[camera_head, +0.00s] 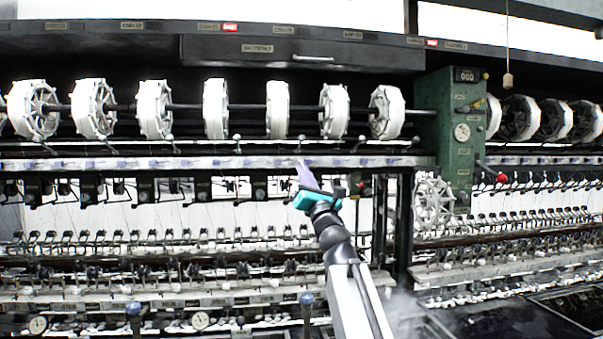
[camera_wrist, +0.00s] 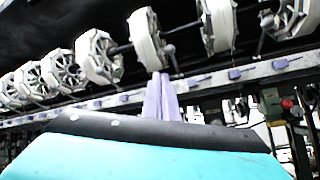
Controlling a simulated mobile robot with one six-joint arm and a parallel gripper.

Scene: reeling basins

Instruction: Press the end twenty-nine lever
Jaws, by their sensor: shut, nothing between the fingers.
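Several small ball-tipped levers stand along the pale rail (camera_head: 220,163) under the white reels, among them one lever (camera_head: 361,139) right of my gripper and one lever (camera_head: 415,141) at the rail's right end. Their labels are too small to read, so I cannot tell which is the end twenty-nine lever. My gripper (camera_head: 304,172) is shut and empty, its pale purple fingers pointing up in front of the rail. In the wrist view the fingers (camera_wrist: 160,98) overlap the rail (camera_wrist: 210,84) below the reels. I cannot tell whether they touch it.
A green gear housing (camera_head: 434,130) stands right of the rail, with a red-knobbed lever (camera_head: 502,178) beside it. White reels (camera_head: 216,108) hang above on a shaft. Rows of thread guides and basins lie below. A pull cord (camera_head: 507,80) hangs at upper right.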

